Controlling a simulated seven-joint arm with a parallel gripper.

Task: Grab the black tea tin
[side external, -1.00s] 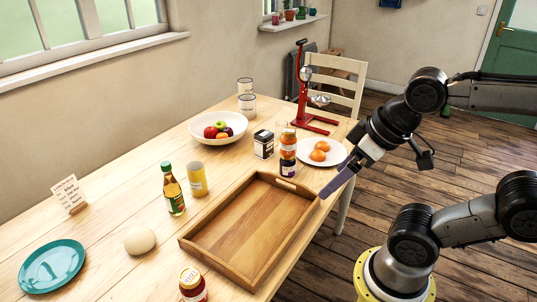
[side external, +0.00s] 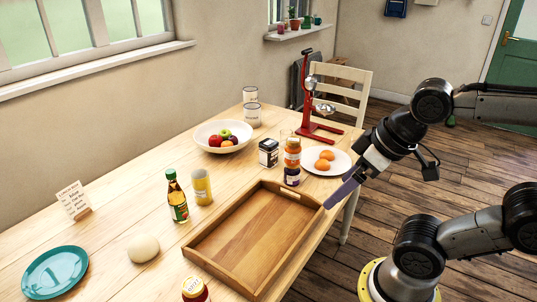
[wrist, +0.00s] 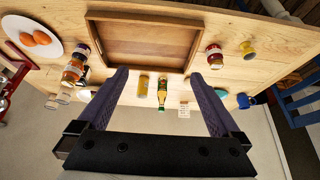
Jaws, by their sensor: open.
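The black tea tin (side external: 268,153), a small dark box with a white label and pale lid, stands upright on the wooden table. My gripper (side external: 328,204) is by the right edge of the table, near the tray's far right corner and apart from the tin. The wrist view shows its two fingers (wrist: 157,74) spread wide with nothing between them.
The wooden tray (side external: 214,226) is in front and empty. A fruit bowl (side external: 202,135) and red stand (side external: 304,95) are behind.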

